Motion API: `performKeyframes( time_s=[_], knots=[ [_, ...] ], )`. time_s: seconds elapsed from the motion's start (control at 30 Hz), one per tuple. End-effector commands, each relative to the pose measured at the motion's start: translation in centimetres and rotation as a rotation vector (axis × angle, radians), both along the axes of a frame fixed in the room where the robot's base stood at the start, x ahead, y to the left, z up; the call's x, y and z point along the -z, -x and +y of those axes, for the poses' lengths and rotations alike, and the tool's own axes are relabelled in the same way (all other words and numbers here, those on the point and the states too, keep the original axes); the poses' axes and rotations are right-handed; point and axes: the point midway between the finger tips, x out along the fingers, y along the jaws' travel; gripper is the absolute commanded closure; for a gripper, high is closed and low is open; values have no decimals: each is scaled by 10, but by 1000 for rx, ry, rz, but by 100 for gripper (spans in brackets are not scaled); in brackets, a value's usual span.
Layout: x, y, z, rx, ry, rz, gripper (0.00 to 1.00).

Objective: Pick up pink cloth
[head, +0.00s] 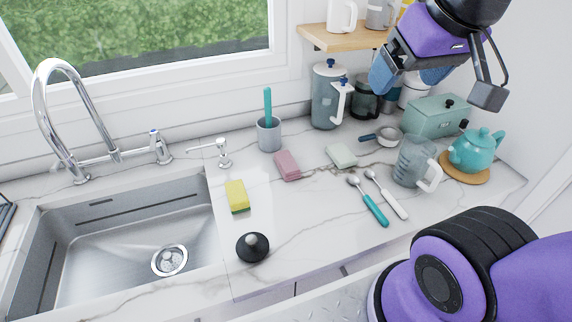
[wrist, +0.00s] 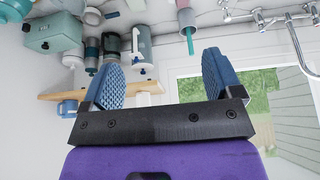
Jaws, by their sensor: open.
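The pink cloth (head: 287,165), a small folded block, lies on the white marble counter right of the sink, in front of a grey cup. A small pink patch at the top edge of the wrist view (wrist: 183,3) looks like the same cloth, mostly cut off. My gripper (head: 410,76) is raised high at the upper right of the head view, well above the counter and apart from the cloth. In the wrist view my gripper (wrist: 160,80) shows its two blue ribbed fingers wide apart with nothing between them.
A pale green cloth (head: 341,155) lies right of the pink one. A grey cup with a teal handle (head: 268,132) and a tall pitcher (head: 328,95) stand behind. A measuring jug (head: 412,162), spoons (head: 372,204) and teapot (head: 476,150) are rightward. A wooden shelf (head: 342,38) is near my gripper.

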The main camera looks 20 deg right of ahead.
Motion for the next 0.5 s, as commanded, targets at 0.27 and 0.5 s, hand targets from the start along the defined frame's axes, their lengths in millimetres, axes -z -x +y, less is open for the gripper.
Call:
performKeyframes(
  time_s=[0.27, 0.5],
  knots=[
    [15, -57, 5, 14, 31, 85, 15],
    [43, -115, 12, 19, 52, 162, 15]
  ],
)
